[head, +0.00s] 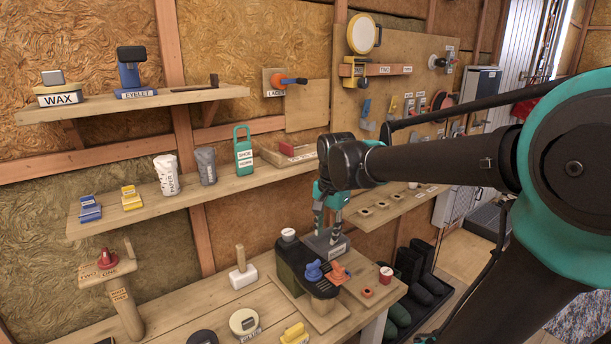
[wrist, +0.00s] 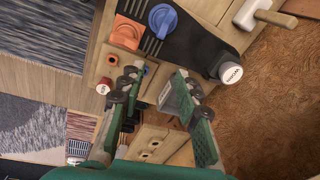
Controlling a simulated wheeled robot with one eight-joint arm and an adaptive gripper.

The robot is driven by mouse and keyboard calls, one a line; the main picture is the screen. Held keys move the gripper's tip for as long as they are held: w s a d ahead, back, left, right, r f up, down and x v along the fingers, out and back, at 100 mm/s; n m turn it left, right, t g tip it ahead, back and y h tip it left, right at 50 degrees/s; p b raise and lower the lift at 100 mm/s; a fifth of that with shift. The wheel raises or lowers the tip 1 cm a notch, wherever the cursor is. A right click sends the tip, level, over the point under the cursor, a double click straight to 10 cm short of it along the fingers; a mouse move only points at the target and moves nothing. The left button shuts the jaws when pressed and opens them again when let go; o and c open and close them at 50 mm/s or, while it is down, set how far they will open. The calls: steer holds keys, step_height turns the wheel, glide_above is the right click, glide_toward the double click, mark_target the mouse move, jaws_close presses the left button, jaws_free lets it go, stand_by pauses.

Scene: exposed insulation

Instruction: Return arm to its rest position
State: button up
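My gripper (head: 329,203) hangs from my arm above the right end of the workbench, in front of the shelf. In the head view it points down over a grey block (head: 326,243). In the wrist view my gripper (wrist: 155,90) has its two fingers spread apart with nothing between the tips. The grey block also shows just beyond the right finger in the wrist view (wrist: 176,97). My arm reaches in from the right of the head view.
The workbench (head: 190,318) holds a black stand with a blue knob (head: 313,271) and an orange knob (head: 337,273), plus a mallet (head: 242,268). A long shelf (head: 145,205) runs close behind my gripper. Boots (head: 412,270) stand on the floor beyond the bench's right end.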

steer(key=d+f+n+t, duration=0.5)
steer(key=d+f+n, duration=0.35)
steer(key=d, duration=0.45)
steer(key=s+f+g, duration=0.2)
steer(key=s+f, duration=0.5)
steer(key=s, duration=0.4)
steer(key=shift+a+f+g+h, duration=0.15)
steer(key=shift+a+g+h, duration=0.15)
steer(key=shift+a, duration=0.05)
steer(key=shift+s+m, duration=0.2)
steer(key=shift+m, duration=0.05)
steer(key=shift+c, duration=0.4)
